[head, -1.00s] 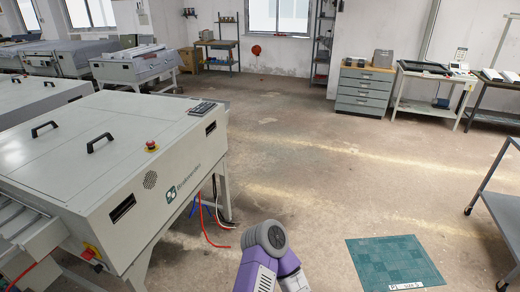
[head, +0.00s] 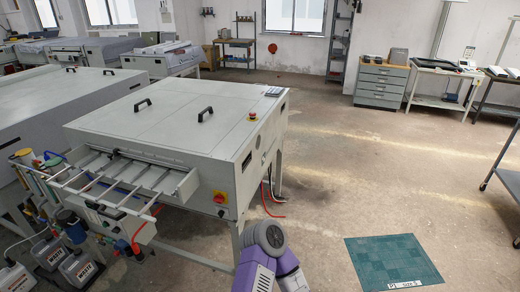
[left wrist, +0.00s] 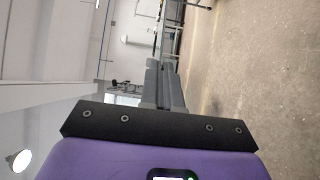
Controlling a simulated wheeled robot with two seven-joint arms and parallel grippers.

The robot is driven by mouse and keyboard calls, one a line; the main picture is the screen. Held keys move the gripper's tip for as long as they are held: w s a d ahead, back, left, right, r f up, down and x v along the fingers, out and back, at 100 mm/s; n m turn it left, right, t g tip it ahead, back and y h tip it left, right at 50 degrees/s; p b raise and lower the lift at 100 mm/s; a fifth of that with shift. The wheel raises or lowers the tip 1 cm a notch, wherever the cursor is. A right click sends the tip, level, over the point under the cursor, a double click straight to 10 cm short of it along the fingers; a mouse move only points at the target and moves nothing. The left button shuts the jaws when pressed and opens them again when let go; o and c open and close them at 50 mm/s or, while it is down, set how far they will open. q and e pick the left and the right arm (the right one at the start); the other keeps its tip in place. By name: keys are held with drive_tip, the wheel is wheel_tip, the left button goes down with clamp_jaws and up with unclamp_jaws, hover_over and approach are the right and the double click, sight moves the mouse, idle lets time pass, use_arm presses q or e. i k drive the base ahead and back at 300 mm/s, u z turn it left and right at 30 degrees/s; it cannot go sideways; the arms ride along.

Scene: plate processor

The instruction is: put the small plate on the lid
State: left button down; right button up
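The lid (head: 175,110) is the flat pale top of the processor on the left, with two black handles. It looks closed and bare. A flat green checkered square with a white label, seemingly the small plate (head: 394,262), shows at the lower right of the head view. It keeps its place in the picture while the room shifts, so it seems to travel with me. What bears it is hidden. My left gripper (left wrist: 163,75) shows in the left wrist view with its grey fingers together and nothing seen between them. My right gripper is out of view.
A rack of rails (head: 130,180) juts from the processor's near side, with bottles (head: 78,265) below. A red emergency button (head: 252,115) sits near the lid's right edge. A grey trolley (head: 505,180) stands at the right. The floor between is clear.

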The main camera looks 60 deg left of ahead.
sight(170, 135)
drive_tip(key=k, duration=0.45)
drive_tip(key=u, duration=2)
